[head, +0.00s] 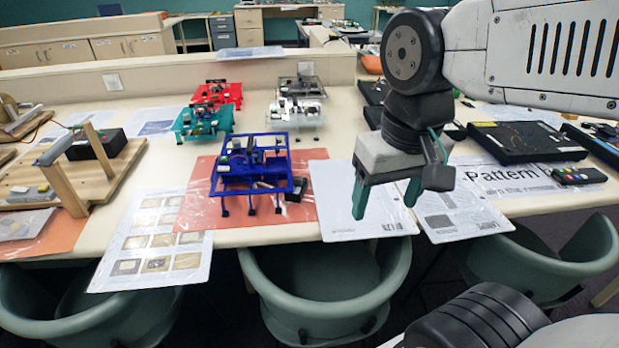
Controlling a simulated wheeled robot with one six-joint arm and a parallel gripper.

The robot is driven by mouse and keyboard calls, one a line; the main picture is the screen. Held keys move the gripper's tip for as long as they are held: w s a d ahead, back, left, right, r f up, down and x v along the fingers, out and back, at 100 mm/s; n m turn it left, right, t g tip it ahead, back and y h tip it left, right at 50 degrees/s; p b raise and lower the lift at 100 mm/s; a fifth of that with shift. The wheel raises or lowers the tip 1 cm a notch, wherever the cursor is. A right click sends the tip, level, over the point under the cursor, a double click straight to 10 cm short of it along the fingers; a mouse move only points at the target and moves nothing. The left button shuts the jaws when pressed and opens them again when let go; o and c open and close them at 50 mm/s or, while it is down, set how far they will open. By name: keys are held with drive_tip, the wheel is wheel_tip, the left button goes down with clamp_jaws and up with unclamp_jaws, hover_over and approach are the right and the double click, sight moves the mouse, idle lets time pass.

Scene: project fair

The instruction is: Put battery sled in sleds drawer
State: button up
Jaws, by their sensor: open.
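My gripper (385,207) hangs open and empty over the front of the table, fingers pointing down above white printed sheets. No object is clearly marked as the battery sled. A blue open frame (254,183) carrying small electronic parts stands on an orange sheet to the left of my gripper. A small black block (296,189) sits at its right side; I cannot tell whether it is the sled. I see no labelled sleds drawer. Closed drawer fronts show on a cabinet (222,32) in the background.
Teal (188,122), red (228,93) and white (298,108) frames stand behind. A wooden rig (62,187) is at left, black cases (525,140) at right. Green chairs (330,300) line the front edge. A low partition (150,75) crosses behind.

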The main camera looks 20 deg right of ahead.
drive_tip(key=w+a+m, duration=0.1)
drive_tip(key=w+m, duration=1)
drive_tip(key=w, duration=0.3)
drive_tip(key=m+g, duration=0.1)
drive_tip(key=m, duration=1.2)
hover_over(293, 177)
drive_tip(key=f, duration=0.8)
drive_tip(key=shift+s+a+f, duration=0.1)
drive_tip(key=shift+s+a, duration=0.05)
drive_tip(key=shift+s, duration=0.05)
drive_tip(key=shift+w+f+m, duration=0.25)
drive_tip(key=shift+f+m, duration=0.05)
drive_tip(key=shift+f, duration=0.05)
wheel_tip(293, 177, down, 8)
drive_tip(key=shift+r, duration=0.15)
drive_tip(key=c, duration=0.8)
drive_tip(key=shift+o, duration=0.2)
drive_tip(key=shift+r, duration=0.1)
